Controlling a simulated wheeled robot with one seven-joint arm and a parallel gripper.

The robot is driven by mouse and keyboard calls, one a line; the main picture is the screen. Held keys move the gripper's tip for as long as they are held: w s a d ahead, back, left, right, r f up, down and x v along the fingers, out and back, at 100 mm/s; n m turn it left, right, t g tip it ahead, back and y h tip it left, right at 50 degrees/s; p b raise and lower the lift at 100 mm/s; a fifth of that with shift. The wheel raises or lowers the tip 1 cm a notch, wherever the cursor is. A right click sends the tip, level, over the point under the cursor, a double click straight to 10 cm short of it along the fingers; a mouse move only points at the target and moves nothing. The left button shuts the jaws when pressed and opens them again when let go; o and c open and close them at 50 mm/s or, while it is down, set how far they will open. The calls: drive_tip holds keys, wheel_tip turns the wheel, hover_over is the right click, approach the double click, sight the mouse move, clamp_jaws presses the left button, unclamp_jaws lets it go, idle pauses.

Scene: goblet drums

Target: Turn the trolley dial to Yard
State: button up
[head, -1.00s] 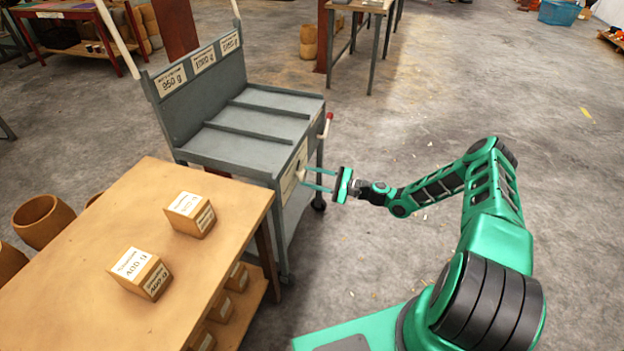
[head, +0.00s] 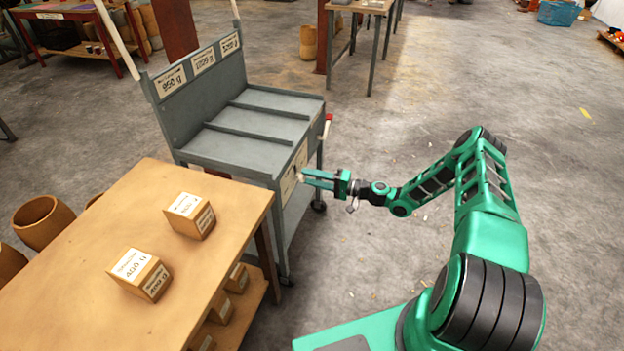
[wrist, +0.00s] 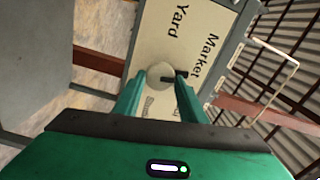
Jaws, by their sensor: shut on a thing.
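The grey trolley (head: 255,120) stands beyond the wooden table, its pale dial plate (head: 289,181) facing my arm. In the wrist view the plate (wrist: 152,38) reads "Yard" at the top and "Market" to the right; a third label, lower down, is mostly hidden by my fingers. The round pale dial knob (wrist: 159,75) is between my fingertips. A dark pointer (wrist: 177,75) sticks out to its right, near the lower end of "Market" and away from "Yard". My gripper (head: 307,178) is shut on the knob; it also shows in the wrist view (wrist: 159,84).
A wooden table (head: 90,270) with two labelled blocks stands close on the trolley's left. A red-tipped handle (head: 327,123) sticks out at the trolley's right corner. The floor (head: 400,260) around my arm is largely clear.

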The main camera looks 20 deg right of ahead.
drive_tip(key=n, duration=0.3)
drive_tip(key=shift+s+a+f+n, duration=0.15)
drive_tip(key=shift+a+n, duration=0.15)
drive_tip(key=shift+n, duration=0.1)
drive_tip(key=n, duration=0.4)
drive_tip(key=shift+n, duration=0.3)
drive_tip(key=n, duration=0.3)
drive_tip(key=shift+d, duration=0.1)
drive_tip(key=shift+s+n, duration=0.1)
drive_tip(key=shift+n, duration=2.1)
drive_tip(key=o, duration=1)
drive_tip(key=shift+d, duration=0.1)
drive_tip(key=shift+o, duration=0.3)
